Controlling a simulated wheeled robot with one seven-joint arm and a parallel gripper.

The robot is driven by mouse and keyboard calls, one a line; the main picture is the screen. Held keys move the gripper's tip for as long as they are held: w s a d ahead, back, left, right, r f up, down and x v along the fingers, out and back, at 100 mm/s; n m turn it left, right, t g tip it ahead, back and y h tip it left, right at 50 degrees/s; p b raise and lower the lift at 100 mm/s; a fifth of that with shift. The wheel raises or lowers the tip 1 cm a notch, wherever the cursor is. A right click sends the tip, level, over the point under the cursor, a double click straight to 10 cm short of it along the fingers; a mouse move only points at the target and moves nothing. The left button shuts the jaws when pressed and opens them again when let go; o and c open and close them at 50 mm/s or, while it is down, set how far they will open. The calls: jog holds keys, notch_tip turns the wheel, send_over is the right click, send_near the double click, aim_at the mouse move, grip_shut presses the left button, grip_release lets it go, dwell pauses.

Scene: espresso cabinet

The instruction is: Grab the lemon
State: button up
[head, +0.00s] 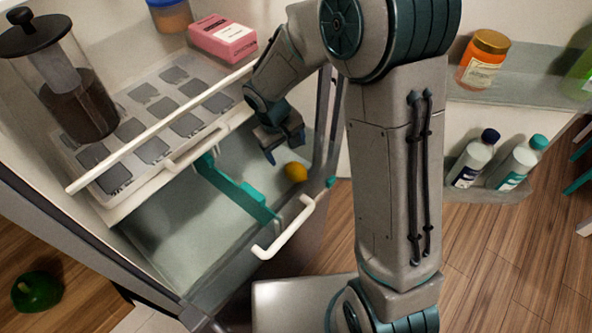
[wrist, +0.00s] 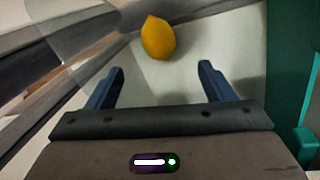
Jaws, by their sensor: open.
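The yellow lemon (head: 296,172) lies in the right part of an open drawer, near the drawer's right wall. In the wrist view the lemon (wrist: 157,38) is ahead of my gripper and between the lines of its two fingers, a little left of centre. My gripper (head: 285,150) is over the drawer, just left of and above the lemon in the head view. Its two blue fingers (wrist: 160,80) are spread apart with nothing between them.
The drawer has a teal divider (head: 235,188) and a white front handle (head: 285,229). Above is a shelf with a grey-lidded tray (head: 150,120), a French press (head: 62,80) and a pink box (head: 222,38). Bottles (head: 473,158) stand in the door rack at right.

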aim_at(293, 166)
jog(key=x, duration=0.6)
jog(key=shift+d, duration=0.1)
jog(key=shift+w+p+x, duration=0.15)
jog(key=shift+p+x, duration=0.05)
jog(key=shift+x, duration=1.1)
jog(key=shift+w+p+x, duration=0.1)
jog(key=shift+p+x, duration=0.1)
jog(key=shift+x, duration=1.05)
jog(key=c, duration=1.1)
